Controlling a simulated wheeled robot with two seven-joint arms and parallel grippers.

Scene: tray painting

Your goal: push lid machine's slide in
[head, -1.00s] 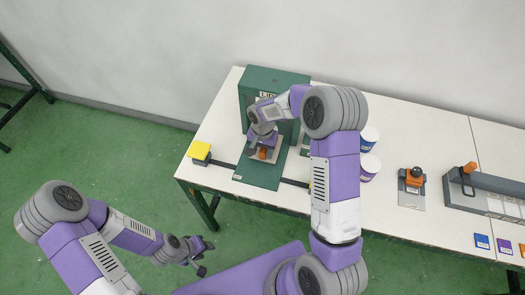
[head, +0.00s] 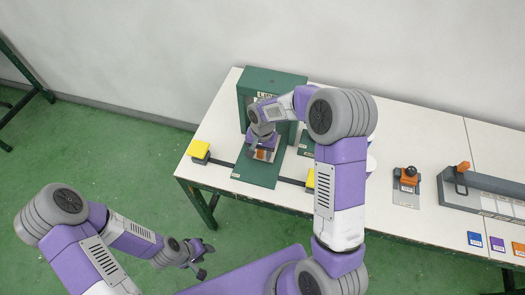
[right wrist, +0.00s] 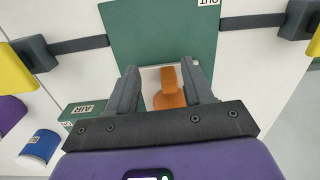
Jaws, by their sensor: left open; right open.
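The green lid machine (head: 271,81) stands at the back left of the table, its green base (head: 258,174) reaching toward the front edge. Its slide, a pale plate with an orange handle (head: 260,154), sits on the base close to the machine's mouth. The handle also shows in the right wrist view (right wrist: 170,92). My right gripper (right wrist: 163,85) is open, with a finger on each side of the handle; contact is not clear. My right wrist hides part of the slide and the machine's front. My left gripper (head: 206,262) is open and empty, beyond the table's front edge.
Yellow blocks (head: 199,149) stand on dark bars either side of the base. A green box marked AIR (right wrist: 85,113) and a blue-labelled cup (right wrist: 40,147) are beside the machine. An orange-topped device (head: 407,180) and a grey long fixture (head: 485,192) stand farther right.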

